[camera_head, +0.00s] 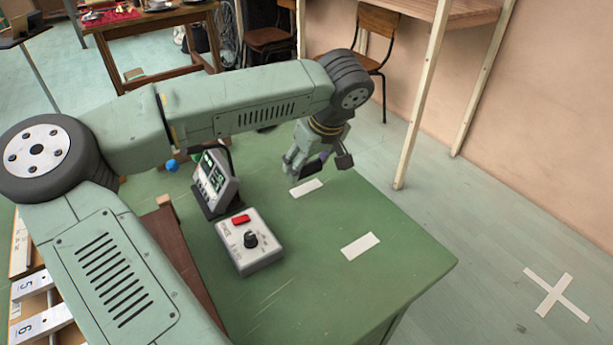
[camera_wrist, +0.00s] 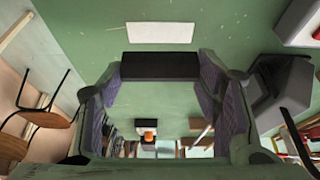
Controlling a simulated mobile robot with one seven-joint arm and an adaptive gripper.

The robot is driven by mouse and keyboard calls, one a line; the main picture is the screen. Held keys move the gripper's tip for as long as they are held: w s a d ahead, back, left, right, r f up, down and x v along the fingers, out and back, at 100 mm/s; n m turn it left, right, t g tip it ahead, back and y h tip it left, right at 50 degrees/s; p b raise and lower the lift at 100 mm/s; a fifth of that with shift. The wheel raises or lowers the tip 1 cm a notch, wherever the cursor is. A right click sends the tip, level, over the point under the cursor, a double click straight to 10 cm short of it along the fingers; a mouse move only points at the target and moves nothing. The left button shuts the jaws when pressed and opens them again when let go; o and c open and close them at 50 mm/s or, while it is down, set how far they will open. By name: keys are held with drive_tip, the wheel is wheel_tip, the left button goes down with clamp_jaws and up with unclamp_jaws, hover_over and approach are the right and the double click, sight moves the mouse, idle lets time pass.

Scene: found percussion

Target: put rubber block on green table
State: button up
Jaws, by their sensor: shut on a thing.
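My gripper (camera_head: 308,170) is over the far right part of the green table (camera_head: 350,290), close to a white tape strip (camera_head: 306,188). In the wrist view my gripper (camera_wrist: 160,78) is shut on a black rubber block (camera_wrist: 160,66), held crosswise between the two fingertips. The green table (camera_wrist: 90,25) lies beyond the block in that view, with a white strip (camera_wrist: 160,32) just above the block. In the head view the block is small and partly hidden by the fingers. I cannot tell whether it touches the table top.
A grey box with a red button and black knob (camera_head: 249,240) stands left of the gripper, with a tilted device with a screen (camera_head: 214,182) behind it. A second white strip (camera_head: 360,246) marks bare table at the right. A wooden post (camera_head: 425,95) rises beyond the table.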

sight(309, 175)
wheel_tip(309, 175, down, 4)
drive_tip(key=shift+r+p, duration=0.1)
drive_tip(key=shift+p, duration=0.2)
drive_tip(key=shift+f, duration=0.25)
drive_tip(key=shift+f+b, duration=0.15)
drive_tip(key=shift+b, duration=0.2)
drive_tip(key=o, duration=1.1)
drive_tip(key=b+v, duration=0.1)
drive_tip(key=v, duration=1.1)
drive_tip(key=shift+a+r, duration=0.1)
drive_tip(key=shift+r, duration=0.25)
